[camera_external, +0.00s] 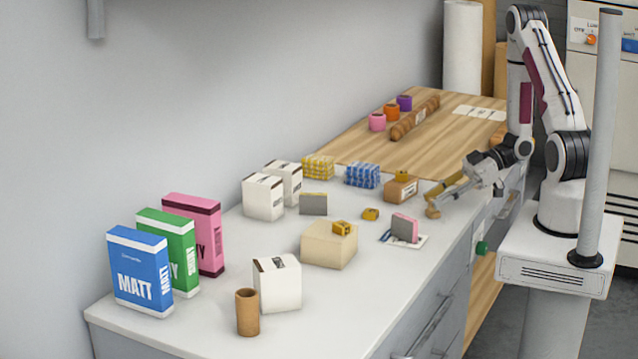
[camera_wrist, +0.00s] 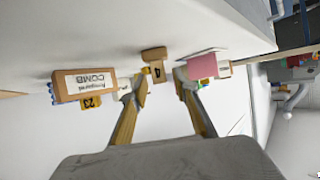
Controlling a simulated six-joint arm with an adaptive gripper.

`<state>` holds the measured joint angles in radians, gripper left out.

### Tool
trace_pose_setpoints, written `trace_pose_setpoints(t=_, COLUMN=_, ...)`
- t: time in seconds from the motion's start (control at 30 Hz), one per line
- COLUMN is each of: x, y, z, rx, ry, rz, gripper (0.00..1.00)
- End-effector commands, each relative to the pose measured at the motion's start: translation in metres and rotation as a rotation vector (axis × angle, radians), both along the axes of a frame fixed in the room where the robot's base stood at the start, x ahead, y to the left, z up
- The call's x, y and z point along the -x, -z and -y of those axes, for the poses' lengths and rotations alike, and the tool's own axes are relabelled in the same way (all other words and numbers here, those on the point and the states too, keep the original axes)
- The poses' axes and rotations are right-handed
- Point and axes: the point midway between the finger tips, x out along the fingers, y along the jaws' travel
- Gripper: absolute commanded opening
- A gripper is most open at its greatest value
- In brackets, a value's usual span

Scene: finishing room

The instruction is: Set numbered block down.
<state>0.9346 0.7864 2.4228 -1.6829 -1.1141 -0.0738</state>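That view is upside down. A yellow block marked 4 (camera_wrist: 157,71) shows in the gap, seemingly beyond the fingertips, against a tan box (camera_wrist: 153,52). A yellow block marked 23 (camera_wrist: 91,101) sits on the brown COMB box (camera_wrist: 84,83); it also shows in the external view (camera_external: 401,175). Other yellow blocks are on the cream box (camera_external: 342,228) and the counter (camera_external: 371,214). Which of these is 4, I cannot tell.
A pink and grey sponge (camera_external: 405,228) stands on a white card close to my gripper. Blue (camera_external: 362,175) and yellow checked packs, white boxes (camera_external: 277,283), a brown cup (camera_external: 247,312) and MATT cartons (camera_external: 140,272) occupy the counter.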

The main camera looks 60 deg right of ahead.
Motion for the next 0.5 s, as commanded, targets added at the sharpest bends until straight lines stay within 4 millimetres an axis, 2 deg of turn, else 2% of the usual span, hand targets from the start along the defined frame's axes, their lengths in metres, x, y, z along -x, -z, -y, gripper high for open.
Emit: trace_pose_setpoints(t=0.5, x=0.035, y=-0.024, z=0.036, rx=0.003, ry=0.003, rz=0.001, gripper=0.29)
